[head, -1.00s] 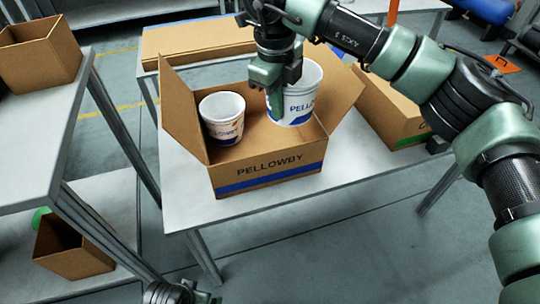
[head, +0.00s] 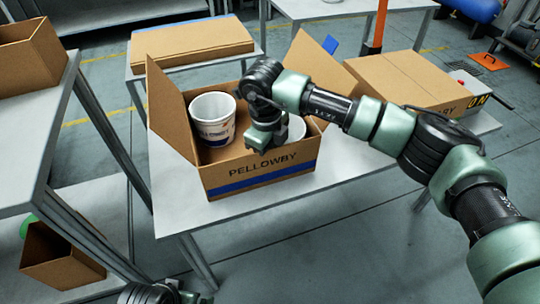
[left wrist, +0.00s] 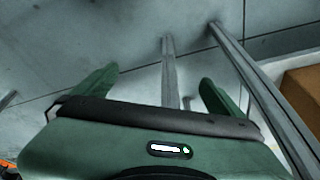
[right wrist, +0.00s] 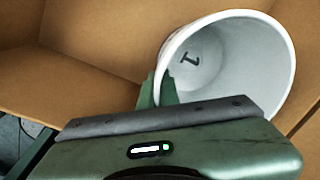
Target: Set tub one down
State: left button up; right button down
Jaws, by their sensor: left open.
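Tub one (head: 296,128), white, is inside the open PELLOWBY carton (head: 262,178) at its right side. The carton's front wall and my arm hide most of it. The right wrist view shows a mark like a 1 inside this tub (right wrist: 235,70). My right gripper (head: 262,146) is closed on its near wall, one finger inside and one outside, as the right wrist view shows (right wrist: 160,90). Whether its base touches the carton floor is hidden. A second white tub (head: 212,122) stands in the carton's left side. My left gripper (left wrist: 158,78) is open and empty, away from the carton.
The carton stands on a grey table (head: 330,195) with bare room in front. A closed carton (head: 410,82) lies behind at right, flat cardboard (head: 195,45) on a table behind. A shelf at left holds an open box (head: 30,55); another box (head: 60,258) sits lower. Carton flaps stand up.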

pick_arm(q)
jog(key=shift+s+f, duration=0.1)
jog(key=shift+s, duration=0.05)
pick_arm(e)
jog(key=c, duration=1.7)
grip_release()
pick_arm(q)
jog(key=shift+r, duration=0.4)
pick_arm(e)
jog(key=shift+r, duration=0.1)
pick_arm(q)
jog(key=x, duration=0.2)
jog(key=s+p+x, duration=0.1)
jog(key=x, duration=0.2)
jog(key=shift+f, duration=0.3)
pick_arm(e)
jog(key=r, duration=0.8)
jog(key=s+r, duration=0.1)
jog(key=r, duration=0.3)
jog(key=shift+a, duration=0.4)
